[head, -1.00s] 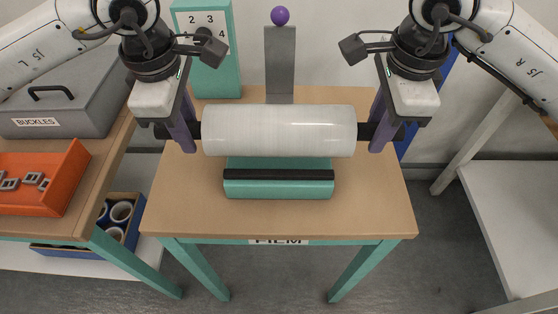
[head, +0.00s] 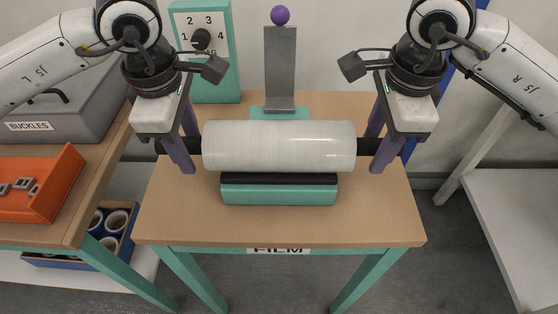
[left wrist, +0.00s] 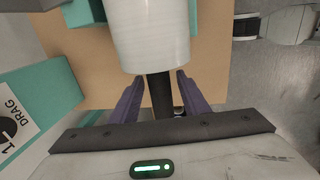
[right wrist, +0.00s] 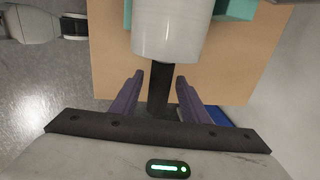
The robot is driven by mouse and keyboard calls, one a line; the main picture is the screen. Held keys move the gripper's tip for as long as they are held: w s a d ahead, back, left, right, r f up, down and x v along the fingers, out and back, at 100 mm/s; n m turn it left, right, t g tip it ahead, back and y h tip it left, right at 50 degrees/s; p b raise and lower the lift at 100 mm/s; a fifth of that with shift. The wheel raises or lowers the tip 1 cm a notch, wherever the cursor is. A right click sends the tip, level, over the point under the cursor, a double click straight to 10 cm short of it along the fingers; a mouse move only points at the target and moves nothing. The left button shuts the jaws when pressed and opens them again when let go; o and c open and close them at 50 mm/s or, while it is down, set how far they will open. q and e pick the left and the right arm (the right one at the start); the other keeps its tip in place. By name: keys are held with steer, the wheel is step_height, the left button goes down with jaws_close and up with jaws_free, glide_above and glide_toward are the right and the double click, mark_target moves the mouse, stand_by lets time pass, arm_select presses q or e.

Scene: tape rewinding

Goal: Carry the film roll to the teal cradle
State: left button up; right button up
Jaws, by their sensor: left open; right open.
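The white film roll (head: 278,146) lies level across the teal cradle (head: 278,192), behind its black front strip, and hides most of the cradle's middle. Whether it rests fully on the cradle is hidden. Black core ends stick out both sides. My left gripper (head: 186,147) is open, its purple fingers on either side of the left core end; the left wrist view shows gaps beside the core (left wrist: 160,92). My right gripper (head: 378,147) is open around the right core end (right wrist: 158,90), also with gaps in the right wrist view.
A grey post (head: 280,70) with a purple ball stands behind the roll. A teal dial box (head: 205,75) is at the back left. The side table holds an orange tray (head: 60,185) and a grey buckles case (head: 50,120). The wooden table's front (head: 280,225) is clear.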

steer(key=shift+r, duration=0.25)
arm_select(q)
step_height(320, 180, up, 12)
steer(key=s, duration=0.1)
steer(key=shift+s, duration=0.3)
arm_select(e)
step_height(320, 180, up, 11)
steer(key=s, duration=0.1)
steer(key=shift+s+r, duration=0.2)
steer(key=shift+s, duration=0.1)
arm_select(q)
steer(key=shift+f, duration=0.1)
